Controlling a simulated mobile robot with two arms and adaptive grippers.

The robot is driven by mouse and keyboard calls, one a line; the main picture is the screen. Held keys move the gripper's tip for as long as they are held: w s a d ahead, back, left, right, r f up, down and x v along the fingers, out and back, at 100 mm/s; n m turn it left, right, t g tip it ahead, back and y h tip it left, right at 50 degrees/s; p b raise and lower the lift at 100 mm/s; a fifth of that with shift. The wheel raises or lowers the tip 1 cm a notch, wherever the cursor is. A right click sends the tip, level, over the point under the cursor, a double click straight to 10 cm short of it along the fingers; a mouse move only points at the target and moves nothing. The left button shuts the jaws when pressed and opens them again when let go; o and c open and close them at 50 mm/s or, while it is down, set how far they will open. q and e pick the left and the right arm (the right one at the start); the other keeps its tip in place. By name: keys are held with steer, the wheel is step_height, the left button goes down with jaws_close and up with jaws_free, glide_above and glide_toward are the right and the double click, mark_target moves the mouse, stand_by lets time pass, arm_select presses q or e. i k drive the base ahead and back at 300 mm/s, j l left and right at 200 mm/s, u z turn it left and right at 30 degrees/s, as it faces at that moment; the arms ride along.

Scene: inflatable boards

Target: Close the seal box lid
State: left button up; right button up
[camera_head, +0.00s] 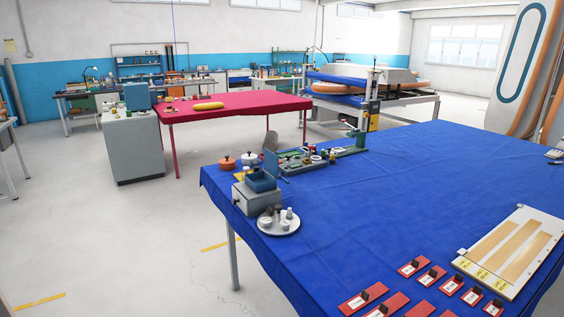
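The seal box (261,182) looks to be the small blue-grey open box on top of a light grey block (257,201), near the left corner of the blue-covered table. Its lid (271,164) appears raised, standing roughly upright at the back right of the box. The box's contents are too small to make out. Neither of my grippers is in view.
A round white tray (266,229) with small containers stands in front of the grey block. Two lidded pots (227,162) and several small parts sit behind it. Red labelled cards (362,297) and a pale board (512,253) lie at right. The blue table's (420,180) middle is clear.

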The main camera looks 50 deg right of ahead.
mark_target(270, 160)
steer(key=k+l, duration=0.15)
steer(key=l, duration=0.35)
steer(key=k+l, duration=0.15)
steer(key=l, duration=0.4)
steer(key=k+l, duration=0.2)
steer(key=l, duration=0.3)
steer(key=k+l, duration=0.15)
steer(key=l, duration=0.35)
steer(key=k+l, duration=0.15)
steer(key=l, duration=0.4)
steer(key=k+l, duration=0.15)
steer(key=l, duration=0.35)
steer(key=k+l, duration=0.2)
steer(key=l, duration=0.3)
steer(key=k+l, duration=0.15)
steer(key=l, duration=0.4)
steer(key=i+j+z, duration=0.1)
steer(key=j+z, duration=0.15)
steer(key=j, duration=1.95)
steer(key=i+j+z, duration=0.1)
steer(key=j, duration=0.25)
steer(key=i+j+z, duration=0.1)
steer(key=i+j, duration=0.35)
steer(key=j, duration=0.35)
steer(key=i+j+z, duration=0.15)
steer(key=j, duration=0.25)
